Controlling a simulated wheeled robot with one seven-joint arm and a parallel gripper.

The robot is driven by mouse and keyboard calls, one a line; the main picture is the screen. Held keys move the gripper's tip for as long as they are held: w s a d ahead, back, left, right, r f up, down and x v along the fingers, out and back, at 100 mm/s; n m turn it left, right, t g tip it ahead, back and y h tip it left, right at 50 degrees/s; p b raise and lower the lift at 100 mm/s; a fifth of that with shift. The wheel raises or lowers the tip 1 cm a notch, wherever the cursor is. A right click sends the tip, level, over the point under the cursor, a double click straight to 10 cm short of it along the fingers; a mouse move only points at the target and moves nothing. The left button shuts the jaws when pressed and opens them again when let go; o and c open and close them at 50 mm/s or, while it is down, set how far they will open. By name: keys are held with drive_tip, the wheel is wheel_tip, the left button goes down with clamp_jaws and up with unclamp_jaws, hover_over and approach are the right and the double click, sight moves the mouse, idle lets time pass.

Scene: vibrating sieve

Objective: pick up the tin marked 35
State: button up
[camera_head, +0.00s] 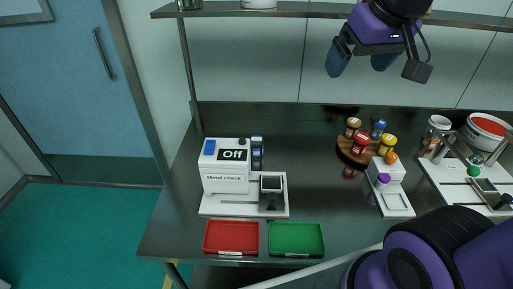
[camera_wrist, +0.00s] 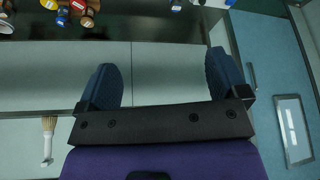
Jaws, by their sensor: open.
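Several small tins stand on a round wooden stand on the bench: a brown one (camera_head: 352,127), a blue one (camera_head: 377,130), a red one (camera_head: 361,144) and a yellow one (camera_head: 387,145). I cannot read a number 35 on any of them. In the wrist view, the blue (camera_wrist: 62,17), red (camera_wrist: 78,5) and brown (camera_wrist: 87,20) tins show at the top left edge. My gripper (camera_head: 362,62) is open and empty, high above and behind the bench, well apart from the tins. Its two blue fingers (camera_wrist: 165,80) spread wide in the wrist view.
A shelf (camera_head: 280,10) crosses the back near my gripper's height. A white metal-check machine (camera_head: 225,177) reading "Off" stands left, behind a red tray (camera_head: 231,237) and green tray (camera_head: 296,239). A white device (camera_head: 391,197) and the sieve equipment (camera_head: 480,160) stand right. The bench middle is clear.

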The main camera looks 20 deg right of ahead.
drive_tip(key=w+a+f, duration=0.1)
drive_tip(key=w+f, duration=0.2)
drive_tip(key=w, duration=0.9)
drive_tip(key=n+g, duration=0.2)
drive_tip(key=n, duration=0.1)
hover_over(257, 139)
drive_tip(key=s, duration=0.2)
drive_tip(key=shift+y, duration=0.3)
wheel_tip(257, 139, down, 35)
drive_tip(key=shift+s+d+f, duration=0.15)
drive_tip(key=shift+f, duration=0.05)
drive_tip(key=x, duration=0.5)
drive_tip(key=shift+f, duration=0.35)
drive_tip(key=shift+w+x, duration=0.2)
drive_tip(key=shift+x, duration=2.7)
drive_tip(key=shift+d, duration=0.1)
drive_tip(key=shift+r, duration=0.1)
drive_tip(key=c, duration=1.1)
